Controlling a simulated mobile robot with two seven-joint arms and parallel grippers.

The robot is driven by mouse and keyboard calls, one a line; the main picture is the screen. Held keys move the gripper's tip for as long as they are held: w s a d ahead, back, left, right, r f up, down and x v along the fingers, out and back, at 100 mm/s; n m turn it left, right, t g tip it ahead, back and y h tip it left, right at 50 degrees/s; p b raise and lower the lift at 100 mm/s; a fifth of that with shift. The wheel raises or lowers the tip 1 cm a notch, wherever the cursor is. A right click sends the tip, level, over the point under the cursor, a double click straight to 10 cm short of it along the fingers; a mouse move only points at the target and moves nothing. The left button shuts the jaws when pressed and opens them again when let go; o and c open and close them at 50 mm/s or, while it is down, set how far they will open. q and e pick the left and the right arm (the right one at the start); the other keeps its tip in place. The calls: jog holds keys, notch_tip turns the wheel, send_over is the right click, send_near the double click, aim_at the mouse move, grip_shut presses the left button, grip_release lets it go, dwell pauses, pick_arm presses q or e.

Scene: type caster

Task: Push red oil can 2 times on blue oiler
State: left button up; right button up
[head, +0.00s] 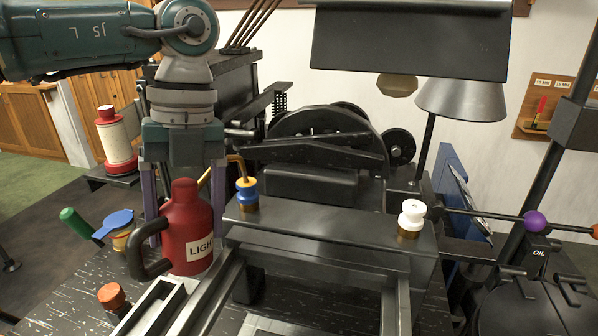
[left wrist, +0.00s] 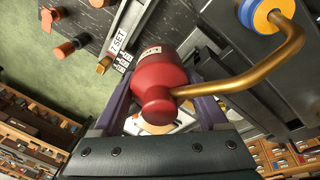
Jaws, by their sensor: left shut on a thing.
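The red oil can (head: 187,228), labelled "LIGHT…", has a dark handle and a thin gold spout. My left gripper (head: 183,215) is shut on it, with a purple finger on each side of its body, and the can is upright. The blue oiler (head: 247,192) is on the dark machine bar just right of the can. The bent spout tip is at the blue oiler's top; I cannot tell whether they touch. In the left wrist view the red oil can (left wrist: 158,85) sits between the fingers, and its spout reaches toward the blue oiler (left wrist: 258,16). My right gripper is not in view.
A white oiler (head: 412,213) stands farther right on the same bar. A blue-lidded tin (head: 115,225), a green handle (head: 76,222) and an orange-capped bottle (head: 113,298) are left of the can. A red-and-cream can (head: 116,140) is behind left. Machine rails are in front.

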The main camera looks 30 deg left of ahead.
pick_arm(q)
jog(key=shift+s+p+v, duration=0.25)
jog(key=shift+p+v, duration=0.8)
jog(key=shift+v, duration=0.05)
jog(key=shift+r, duration=0.1)
jog(key=p+v, duration=0.2)
jog(key=s+p+v, duration=0.1)
jog(key=p+v, duration=0.1)
jog(key=v, duration=0.1)
jog(key=shift+r+p, duration=0.1)
jog(key=shift+p, duration=0.2)
